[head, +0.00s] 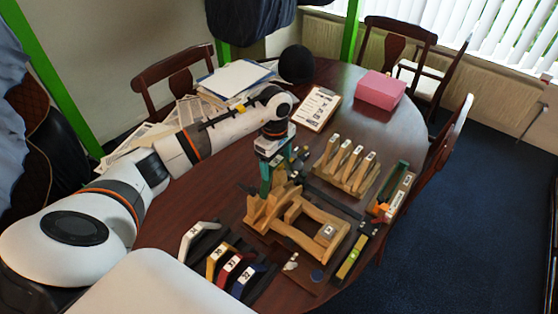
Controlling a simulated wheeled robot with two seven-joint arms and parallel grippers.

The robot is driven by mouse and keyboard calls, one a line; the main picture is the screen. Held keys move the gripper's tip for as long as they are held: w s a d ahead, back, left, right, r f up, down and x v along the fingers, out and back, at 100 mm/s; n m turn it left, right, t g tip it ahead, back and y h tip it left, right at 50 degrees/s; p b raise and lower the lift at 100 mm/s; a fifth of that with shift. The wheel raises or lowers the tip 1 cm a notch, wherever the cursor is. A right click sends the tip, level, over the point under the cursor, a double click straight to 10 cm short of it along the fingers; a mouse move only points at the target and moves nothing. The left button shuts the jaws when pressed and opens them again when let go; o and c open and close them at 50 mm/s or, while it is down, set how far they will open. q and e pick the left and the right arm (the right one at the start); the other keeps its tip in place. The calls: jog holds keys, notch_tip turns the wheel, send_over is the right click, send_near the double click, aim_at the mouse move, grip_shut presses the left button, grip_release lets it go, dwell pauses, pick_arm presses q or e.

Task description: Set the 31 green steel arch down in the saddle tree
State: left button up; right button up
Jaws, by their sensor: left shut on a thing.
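My left gripper (268,153) points down over the saddle tree and is shut on the green steel arch (266,180). The arch hangs below the fingers, partly hidden by the gripper, and its number cannot be read. The saddle tree (311,240) is a light wooden frame on the table, with a raised front end at the left. The arch is at this raised end; I cannot tell whether it touches the wood. My right gripper is not in view.
White, yellow, red and blue arches (235,268) lie at the table's near edge. A rack of numbered wooden pieces (345,166) and a tray with green and orange items (391,196) stand right. A clipboard (316,107), papers (234,78) and pink box (380,90) are farther back.

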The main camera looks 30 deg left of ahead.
pick_arm(q)
jog(key=b, duration=0.3)
send_over(278, 191)
jog(key=shift+a+f, duration=0.15)
jog(key=shift+f, duration=2.65)
jog(key=shift+r, duration=0.1)
jog(key=shift+f+b, duration=0.2)
jog(key=shift+b, duration=0.15)
jog(key=shift+f+b, duration=0.8)
jog(key=shift+f, duration=0.05)
jog(key=shift+f+b, duration=2)
jog(key=shift+f, duration=0.15)
dwell(0.6)
